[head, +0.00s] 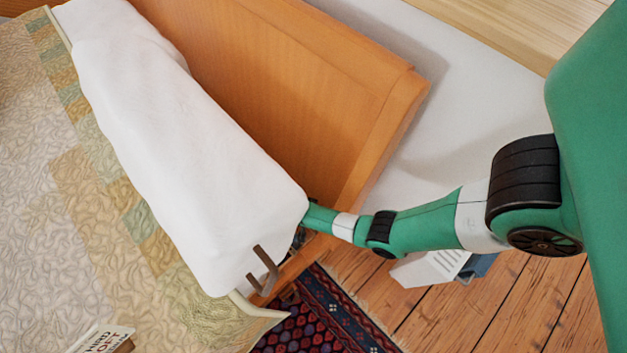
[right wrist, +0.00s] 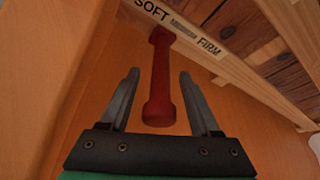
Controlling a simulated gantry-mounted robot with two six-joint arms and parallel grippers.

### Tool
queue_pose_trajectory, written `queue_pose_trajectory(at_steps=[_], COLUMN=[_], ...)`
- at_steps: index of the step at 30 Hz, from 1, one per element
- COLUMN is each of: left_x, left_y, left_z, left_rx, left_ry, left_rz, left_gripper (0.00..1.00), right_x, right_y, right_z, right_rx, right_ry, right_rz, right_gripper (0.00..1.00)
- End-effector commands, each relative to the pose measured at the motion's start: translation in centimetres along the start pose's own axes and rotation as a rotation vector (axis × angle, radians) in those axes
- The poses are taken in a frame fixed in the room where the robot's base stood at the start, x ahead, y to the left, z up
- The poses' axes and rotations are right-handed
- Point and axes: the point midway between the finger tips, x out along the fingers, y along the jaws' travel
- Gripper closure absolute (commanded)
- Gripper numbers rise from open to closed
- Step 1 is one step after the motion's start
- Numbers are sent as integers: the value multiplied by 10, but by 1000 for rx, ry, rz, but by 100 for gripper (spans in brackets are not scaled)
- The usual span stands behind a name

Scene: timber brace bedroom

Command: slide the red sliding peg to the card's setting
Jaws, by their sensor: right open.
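The red sliding peg (right wrist: 159,85) shows in the right wrist view, its far end at a pale wooden strip (right wrist: 245,67) marked SOFT and FIRM. My right gripper (right wrist: 158,75) is open, with one dark finger on each side of the peg and visible gaps between. In the head view my right arm reaches behind the white pillow, which hides the peg and most of the gripper. A card (head: 104,341) lies at the lower left, cut off by the frame edge; part of its text reads "HIRD" and "OFT". My left gripper is not in view.
The white pillow (head: 185,150) lies along the orange wooden headboard (head: 300,80). Dark brown prongs (head: 266,268) stand at the pillow's near end; I cannot tell what they belong to. A patterned rug (head: 330,315) and floorboards (head: 500,300) lie below.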

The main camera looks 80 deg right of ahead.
Motion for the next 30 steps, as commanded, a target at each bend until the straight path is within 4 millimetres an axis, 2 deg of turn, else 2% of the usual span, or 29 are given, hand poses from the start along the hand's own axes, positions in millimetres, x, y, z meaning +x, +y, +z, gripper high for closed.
queue_pose_trajectory(at_steps=[5,12,15,19,27,30], left_x=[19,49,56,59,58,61], left_y=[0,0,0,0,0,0], left_z=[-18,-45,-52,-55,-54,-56], left_rx=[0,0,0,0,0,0], left_ry=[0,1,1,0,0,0], left_rz=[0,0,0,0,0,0], left_gripper=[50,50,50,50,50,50], right_x=[-31,-90,-105,-115,-115,-118], right_y=[0,0,0,0,0,0], right_z=[-3,-3,-2,-1,0,-1], right_rx=[-3,-3,-1,-1,0,0], right_ry=[0,0,0,-1,0,0], right_rz=[-2,-2,-1,0,0,0], right_gripper=[37,37,37,37,37,55])
